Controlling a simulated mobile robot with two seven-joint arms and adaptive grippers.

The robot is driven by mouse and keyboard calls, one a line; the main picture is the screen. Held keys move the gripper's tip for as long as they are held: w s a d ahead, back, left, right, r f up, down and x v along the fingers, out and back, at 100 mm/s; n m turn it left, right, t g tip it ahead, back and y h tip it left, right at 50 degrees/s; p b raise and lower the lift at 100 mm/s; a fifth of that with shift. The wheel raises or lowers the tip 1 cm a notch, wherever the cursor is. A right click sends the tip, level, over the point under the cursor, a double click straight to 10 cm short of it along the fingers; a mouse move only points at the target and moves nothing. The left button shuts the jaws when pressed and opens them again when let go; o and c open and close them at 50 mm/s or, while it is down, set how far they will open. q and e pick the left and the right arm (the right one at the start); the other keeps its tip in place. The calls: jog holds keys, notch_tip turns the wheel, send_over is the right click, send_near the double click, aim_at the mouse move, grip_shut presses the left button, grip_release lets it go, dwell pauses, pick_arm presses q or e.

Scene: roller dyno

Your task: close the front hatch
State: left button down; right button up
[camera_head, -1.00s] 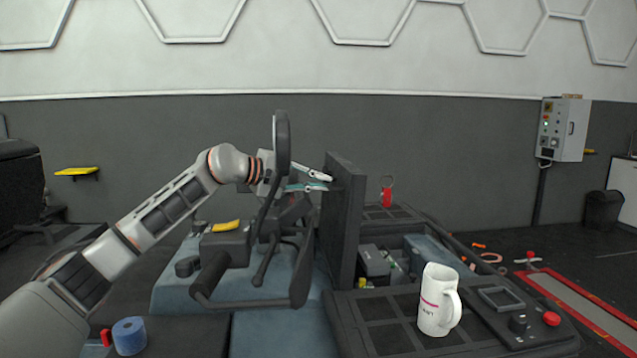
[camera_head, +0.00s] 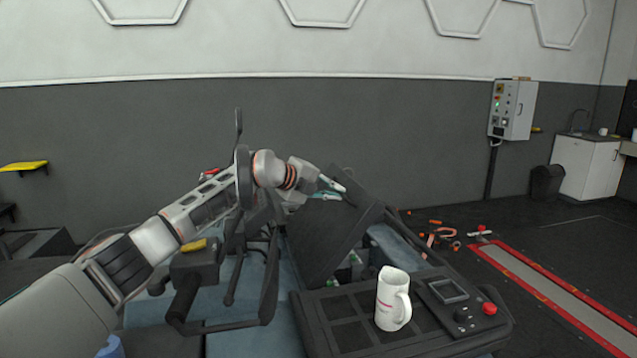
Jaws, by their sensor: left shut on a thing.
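The front hatch (camera_head: 328,237) is a dark flat panel. It leans at a slant over an open compartment, of which some green and white parts show below and to its right. My left gripper (camera_head: 337,190) is at the upper edge of the hatch, its pale fingers shut on it. The arm comes in from the left, past the dark steering wheel (camera_head: 243,178). The exact contact of the fingers is small and partly hidden. My right gripper is out of view.
A white mug (camera_head: 391,300) stands on the dark panel right of the hatch, near a red button (camera_head: 489,309) and a small screen (camera_head: 448,291). A control box (camera_head: 512,110) is on the back wall. Orange items lie on the floor at right.

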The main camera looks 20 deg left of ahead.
pick_arm(q)
jog(key=shift+w+d+r, duration=0.55)
jog(key=shift+d+r, duration=0.05)
jog(key=shift+r, duration=0.05)
jog(key=shift+w+d+f, duration=0.1)
jog(key=shift+d+f, duration=0.05)
jog(key=shift+d, duration=0.05)
jog(key=c, duration=2.2)
grip_release()
jog(key=shift+o, duration=0.2)
jog(key=shift+d+f, duration=0.1)
jog(key=shift+d, duration=0.05)
